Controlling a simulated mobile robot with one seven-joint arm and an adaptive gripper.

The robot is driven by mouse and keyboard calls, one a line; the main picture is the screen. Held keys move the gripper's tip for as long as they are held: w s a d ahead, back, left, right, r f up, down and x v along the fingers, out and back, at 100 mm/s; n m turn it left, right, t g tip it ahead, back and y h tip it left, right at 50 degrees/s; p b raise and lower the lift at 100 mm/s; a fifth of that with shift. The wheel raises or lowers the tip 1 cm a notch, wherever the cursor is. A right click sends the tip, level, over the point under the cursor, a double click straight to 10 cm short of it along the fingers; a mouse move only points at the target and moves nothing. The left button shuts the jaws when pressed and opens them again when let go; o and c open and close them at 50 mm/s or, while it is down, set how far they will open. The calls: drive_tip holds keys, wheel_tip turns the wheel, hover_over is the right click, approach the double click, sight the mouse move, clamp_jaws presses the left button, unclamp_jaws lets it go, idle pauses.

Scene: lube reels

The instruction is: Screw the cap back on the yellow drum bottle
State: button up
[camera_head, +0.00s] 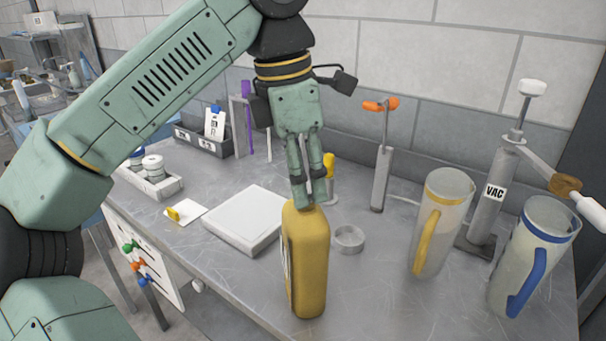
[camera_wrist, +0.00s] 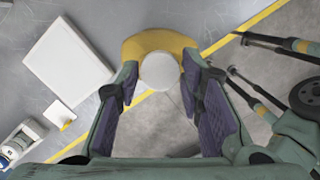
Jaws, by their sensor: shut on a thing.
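The yellow drum bottle (camera_head: 308,262) stands upright near the front edge of the bench in the head view. My gripper (camera_head: 304,197) points down at the bottle's top, with its fingertips at the neck. In the wrist view, the round pale cap (camera_wrist: 160,71) lies between my two fingers, which are shut on its sides. The bottle's yellow shoulder (camera_wrist: 150,45) shows behind the cap. The cap covers the bottle's mouth from above, so I cannot tell whether its thread is engaged. In the head view my fingers hide the cap.
A white slab (camera_head: 240,219) lies left of the bottle and a shallow grey ring-shaped dish (camera_head: 348,238) to its right. A yellow-handled jug (camera_head: 440,220), a blue-handled jug (camera_head: 533,255) and a VAC pump (camera_head: 493,190) stand on the right.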

drive_tip(key=m, duration=0.3)
drive_tip(key=shift+g, duration=0.3)
drive_tip(key=shift+m, duration=0.6)
drive_tip(key=m, duration=0.3)
drive_tip(key=shift+w+g, duration=0.1)
drive_tip(key=shift+g, duration=0.2)
drive_tip(key=shift+m, duration=0.6)
drive_tip(key=m, duration=0.5)
drive_tip(key=shift+g+y, duration=0.3)
drive_tip(key=shift+g, duration=0.1)
